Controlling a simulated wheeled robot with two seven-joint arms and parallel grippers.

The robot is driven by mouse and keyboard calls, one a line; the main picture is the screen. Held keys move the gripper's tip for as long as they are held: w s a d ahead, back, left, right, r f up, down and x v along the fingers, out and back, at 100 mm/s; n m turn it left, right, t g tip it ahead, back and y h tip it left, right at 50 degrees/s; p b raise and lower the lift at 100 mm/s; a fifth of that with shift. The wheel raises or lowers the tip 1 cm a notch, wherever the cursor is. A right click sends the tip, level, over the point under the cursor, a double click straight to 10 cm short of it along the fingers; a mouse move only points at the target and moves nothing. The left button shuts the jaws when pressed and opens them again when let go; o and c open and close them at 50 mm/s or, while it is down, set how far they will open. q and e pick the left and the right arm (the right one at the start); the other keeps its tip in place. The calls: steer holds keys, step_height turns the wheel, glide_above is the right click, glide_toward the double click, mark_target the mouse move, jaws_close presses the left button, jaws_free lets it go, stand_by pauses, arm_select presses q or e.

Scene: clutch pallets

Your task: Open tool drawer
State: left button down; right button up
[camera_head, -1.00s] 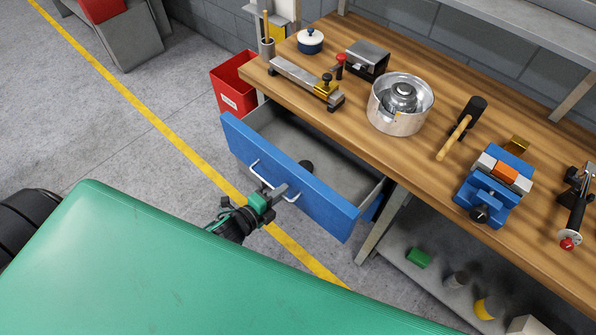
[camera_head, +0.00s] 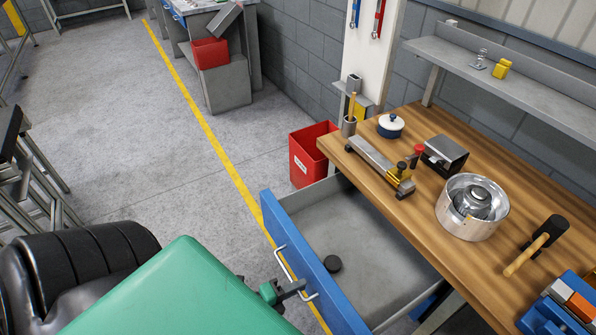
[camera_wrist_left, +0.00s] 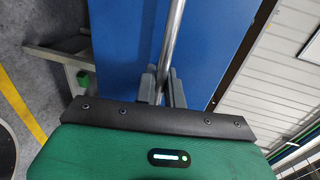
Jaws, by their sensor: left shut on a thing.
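The tool drawer (camera_head: 316,262) has a blue front and a grey inside, and it stands pulled out from under the wooden workbench. My left gripper (camera_head: 297,290) is shut on the drawer's metal bar handle (camera_head: 283,264). In the left wrist view, the gripper's fingers (camera_wrist_left: 163,88) close around the bar handle (camera_wrist_left: 174,35) in front of the blue drawer face (camera_wrist_left: 215,45). My right gripper is not in view.
The wooden workbench (camera_head: 455,255) carries a metal pot (camera_head: 451,218), a mallet (camera_head: 535,246) and other tools. A red bin (camera_head: 304,165) stands behind the drawer. The grey floor left of the yellow line (camera_head: 215,148) is largely open.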

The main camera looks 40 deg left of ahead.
arm_select(q)
steer(key=c, duration=1.6)
jaws_free()
steer(key=shift+c, duration=0.2)
steer(key=b+v, duration=0.2)
steer(key=v, duration=1.1)
steer(key=shift+s+b, duration=0.35)
steer(key=shift+s, duration=0.05)
steer(key=shift+a, duration=0.15)
